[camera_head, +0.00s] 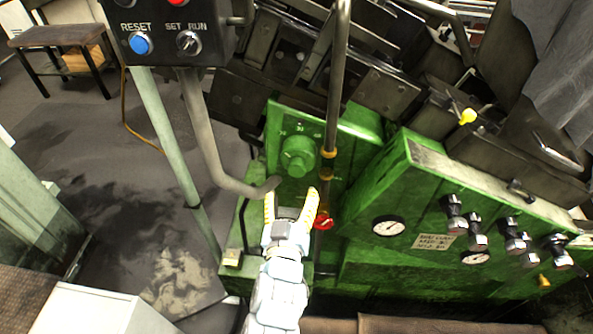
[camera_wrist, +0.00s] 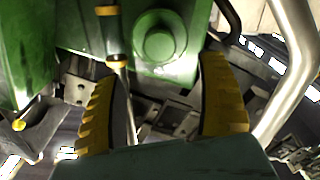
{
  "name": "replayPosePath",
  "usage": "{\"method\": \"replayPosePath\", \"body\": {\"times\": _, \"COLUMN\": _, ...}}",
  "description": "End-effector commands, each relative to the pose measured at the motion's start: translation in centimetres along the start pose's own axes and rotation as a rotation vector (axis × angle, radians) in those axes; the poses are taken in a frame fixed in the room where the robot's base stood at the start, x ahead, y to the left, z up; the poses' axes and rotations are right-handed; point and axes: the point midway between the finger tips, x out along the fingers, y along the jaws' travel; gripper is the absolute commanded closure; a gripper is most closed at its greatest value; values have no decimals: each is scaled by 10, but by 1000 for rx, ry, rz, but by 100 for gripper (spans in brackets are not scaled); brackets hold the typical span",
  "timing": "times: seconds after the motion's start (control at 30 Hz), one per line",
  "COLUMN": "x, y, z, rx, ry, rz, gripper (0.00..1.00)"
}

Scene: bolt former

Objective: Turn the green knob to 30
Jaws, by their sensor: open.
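The green knob (camera_head: 298,157) sits on the front of a green box-shaped housing (camera_head: 353,117). Small white scale marks show around it, with a 30 above the knob; its pointer setting is too small to read. My gripper (camera_head: 291,197) is open and empty, just below the knob in the head view, with its yellow fingers pointing up toward it. In the wrist view the knob (camera_wrist: 159,46) appears beyond and between the two open yellow fingertips (camera_wrist: 165,72), apart from them. Nothing hides the knob's face.
A vertical pipe with brass fittings (camera_head: 329,153) and a red valve handle (camera_head: 324,221) stand close right of the knob. A grey bent tube (camera_head: 215,165) ends close to its left. A control box (camera_head: 170,38) hangs upper left. Gauges (camera_head: 389,226) line the green panel at right.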

Motion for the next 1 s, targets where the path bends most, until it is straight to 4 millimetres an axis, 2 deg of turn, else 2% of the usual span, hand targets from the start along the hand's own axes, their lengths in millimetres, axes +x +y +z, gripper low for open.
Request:
{"method": "replayPosePath", "body": {"times": 0.6, "x": 73, "y": 1, "z": -1, "rx": 0, "ry": 0, "rz": 1, "gripper": 26}}
{"method": "replayPosePath", "body": {"times": 0.8, "x": 88, "y": 0, "z": -1, "rx": 0, "ry": -1, "rz": -1, "gripper": 26}}
{"method": "replayPosePath", "body": {"times": 1.0, "x": 93, "y": 0, "z": 0, "rx": 0, "ry": 0, "rz": -1, "gripper": 26}}
